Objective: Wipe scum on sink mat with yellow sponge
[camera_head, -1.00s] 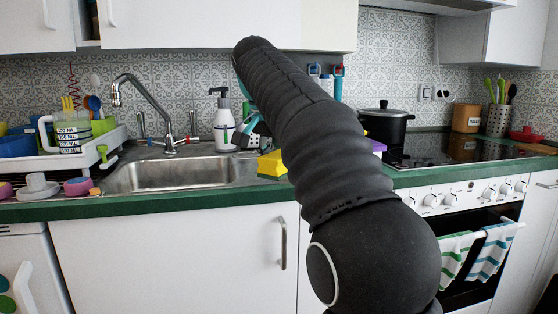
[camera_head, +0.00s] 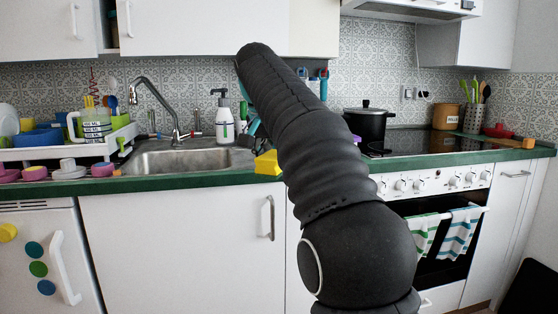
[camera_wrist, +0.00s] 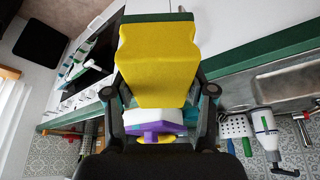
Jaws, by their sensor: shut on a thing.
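A yellow sponge (camera_head: 267,163) shows beside my arm, by the front edge of the green counter. In the wrist view my gripper (camera_wrist: 160,95) is shut on the yellow sponge (camera_wrist: 157,65), with one finger on each side. In the head view my arm hides most of the gripper. The steel sink (camera_head: 180,161) lies left of the sponge. Its edge also shows at the right of the wrist view (camera_wrist: 285,84). I cannot make out a sink mat or scum in either view.
A tap (camera_head: 160,100) and a soap bottle (camera_head: 224,118) stand behind the sink. A white dish rack (camera_head: 60,152) with dishes is at left. A black pot (camera_head: 368,124) is on the right by the hob. A purple and white thing (camera_wrist: 153,122) lies beyond the sponge.

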